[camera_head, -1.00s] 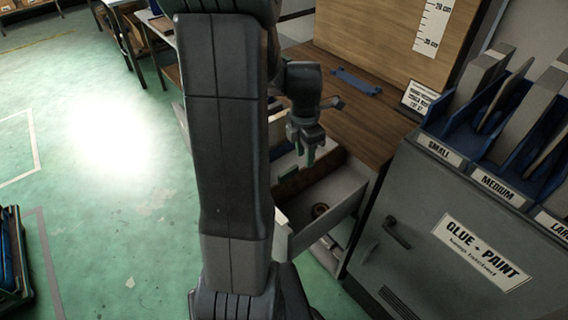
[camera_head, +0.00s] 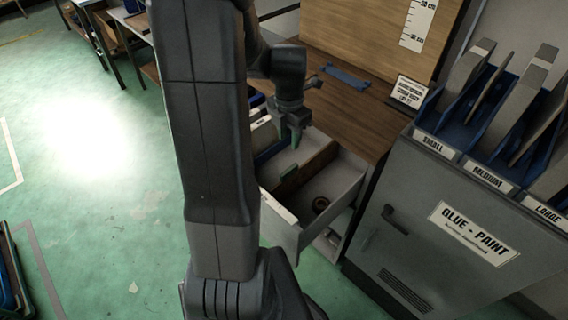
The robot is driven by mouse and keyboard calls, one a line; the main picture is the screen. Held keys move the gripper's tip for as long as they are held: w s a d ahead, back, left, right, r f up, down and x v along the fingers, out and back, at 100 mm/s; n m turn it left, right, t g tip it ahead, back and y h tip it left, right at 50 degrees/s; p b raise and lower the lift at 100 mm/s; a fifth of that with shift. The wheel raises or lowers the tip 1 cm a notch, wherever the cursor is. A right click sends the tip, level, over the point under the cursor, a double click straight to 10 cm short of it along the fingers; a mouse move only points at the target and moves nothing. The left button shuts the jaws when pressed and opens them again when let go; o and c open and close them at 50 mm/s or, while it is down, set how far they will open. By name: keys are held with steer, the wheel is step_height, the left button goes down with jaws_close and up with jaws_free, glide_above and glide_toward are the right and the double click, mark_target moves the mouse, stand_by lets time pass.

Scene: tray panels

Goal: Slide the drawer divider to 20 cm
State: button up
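The pulled-out drawer (camera_head: 279,220) has pale walls and shows at the centre of the head view. A brown divider (camera_head: 318,163) stands upright across it. A small green tab (camera_head: 289,174) shows at the divider's near end. My gripper (camera_head: 289,139) points down over the drawer, behind and above the green tab and apart from it in the picture. Its two greenish fingertips are apart, with nothing seen between them. My arm hides the drawer's left part. A paper scale (camera_head: 418,22) with cm marks is on the upright wooden board; its small figures are hard to read.
A wooden worktop (camera_head: 350,115) with a blue handle (camera_head: 348,77) lies behind. A grey cabinet (camera_head: 400,235) with blue racks stands close on the right. The green floor (camera_head: 110,230) at left is mostly clear.

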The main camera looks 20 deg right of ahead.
mark_target(289, 169)
step_height(289, 169, down, 13)
steer(key=shift+s+d+f, duration=0.1)
steer(key=shift+f, duration=0.1)
stand_by(0.3)
jaws_close()
